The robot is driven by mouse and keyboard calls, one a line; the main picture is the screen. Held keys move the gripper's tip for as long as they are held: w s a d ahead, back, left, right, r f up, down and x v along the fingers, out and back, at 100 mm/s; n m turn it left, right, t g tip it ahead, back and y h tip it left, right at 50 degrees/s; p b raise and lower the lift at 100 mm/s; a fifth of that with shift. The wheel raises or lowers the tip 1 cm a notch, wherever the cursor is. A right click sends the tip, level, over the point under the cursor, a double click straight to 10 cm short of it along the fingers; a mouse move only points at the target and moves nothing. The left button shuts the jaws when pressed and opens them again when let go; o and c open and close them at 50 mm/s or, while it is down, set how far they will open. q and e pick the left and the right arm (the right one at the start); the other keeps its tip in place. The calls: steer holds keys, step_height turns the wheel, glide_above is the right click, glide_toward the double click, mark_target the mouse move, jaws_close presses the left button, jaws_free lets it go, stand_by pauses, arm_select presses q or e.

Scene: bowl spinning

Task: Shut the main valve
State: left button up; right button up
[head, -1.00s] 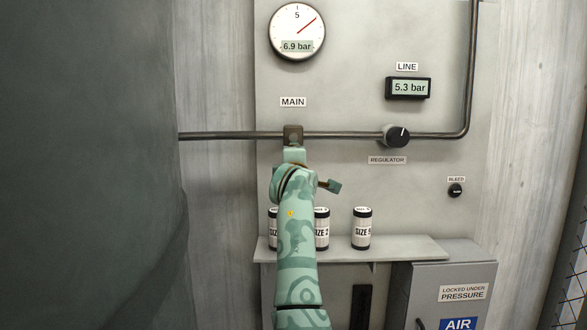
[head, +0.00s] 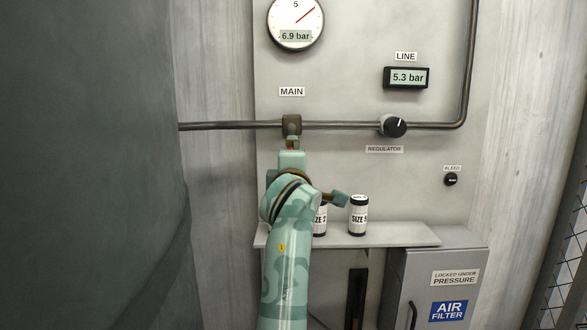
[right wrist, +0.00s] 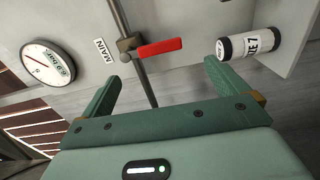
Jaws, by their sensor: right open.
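The main valve (head: 291,125) sits on the horizontal pipe under the MAIN label. In the right wrist view its dark body (right wrist: 128,45) carries a red handle (right wrist: 160,47), which stands across the pipe. In the head view the handle is mostly hidden by my right gripper (head: 291,158), just below the valve. In the right wrist view my right gripper (right wrist: 168,80) is open and empty. Its fingers are apart on either side, with the handle ahead of the gap. No contact shows. My left gripper is not in view.
A round gauge (head: 295,22) reads 6.9 bar; the line display (head: 407,77) reads 5.3 bar. The regulator knob (head: 395,126) is right along the pipe. Cans (head: 358,215) stand on a shelf (head: 400,236) below; one (right wrist: 248,44) is near my right finger. A grey cabinet (head: 440,260) is lower right.

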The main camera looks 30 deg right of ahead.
steer(key=v, duration=0.4)
steer(key=shift+s+a, duration=0.15)
steer(key=shift+s, duration=0.15)
steer(key=shift+f, duration=0.1)
